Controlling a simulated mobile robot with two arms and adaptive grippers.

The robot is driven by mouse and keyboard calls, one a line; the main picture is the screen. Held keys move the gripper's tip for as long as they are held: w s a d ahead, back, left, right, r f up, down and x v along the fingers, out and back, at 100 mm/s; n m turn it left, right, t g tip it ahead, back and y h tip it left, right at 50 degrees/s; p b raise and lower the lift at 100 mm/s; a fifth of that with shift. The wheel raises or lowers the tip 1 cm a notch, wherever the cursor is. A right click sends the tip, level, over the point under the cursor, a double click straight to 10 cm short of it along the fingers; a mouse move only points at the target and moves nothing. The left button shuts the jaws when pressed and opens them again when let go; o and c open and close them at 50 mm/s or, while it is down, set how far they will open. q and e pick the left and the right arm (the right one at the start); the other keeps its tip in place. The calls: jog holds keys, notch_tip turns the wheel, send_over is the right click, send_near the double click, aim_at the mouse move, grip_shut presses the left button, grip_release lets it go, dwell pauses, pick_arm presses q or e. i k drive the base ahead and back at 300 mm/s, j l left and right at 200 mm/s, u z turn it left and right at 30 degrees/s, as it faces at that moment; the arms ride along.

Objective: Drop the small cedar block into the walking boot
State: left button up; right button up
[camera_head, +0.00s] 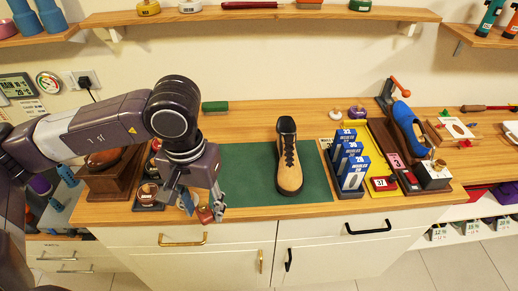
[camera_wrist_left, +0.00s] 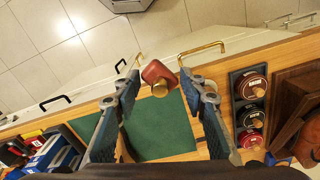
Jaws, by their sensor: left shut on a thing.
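The walking boot (camera_head: 288,165), tan with a black collar and lacing, stands upright on the green mat (camera_head: 242,178) in the head view. Its opening faces up at the far end. My left gripper (camera_head: 203,207) is left of the boot, by the front counter edge. It is shut on a small reddish-brown block (camera_head: 205,214), which I take to be the cedar block. In the left wrist view the block (camera_wrist_left: 157,72), with a round wooden knob, sits between the fingertips (camera_wrist_left: 160,80). The boot cannot be made out there. My right gripper is not in view.
Blue-and-white boxes (camera_head: 350,165) stand right of the mat. A blue shoe on a stand (camera_head: 408,128) is farther right. A green brush (camera_head: 215,106) lies behind. The mat around the boot is clear.

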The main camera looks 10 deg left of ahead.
aim_at(288, 131)
jog(key=i+l+u, duration=0.2)
jog(key=l, duration=0.2)
jog(key=i+l+u, duration=0.2)
jog(key=l, duration=0.15)
jog(key=i+l+u, duration=0.2)
jog(key=l, duration=0.25)
jog(key=l+u, duration=0.2)
jog(key=l, duration=0.2)
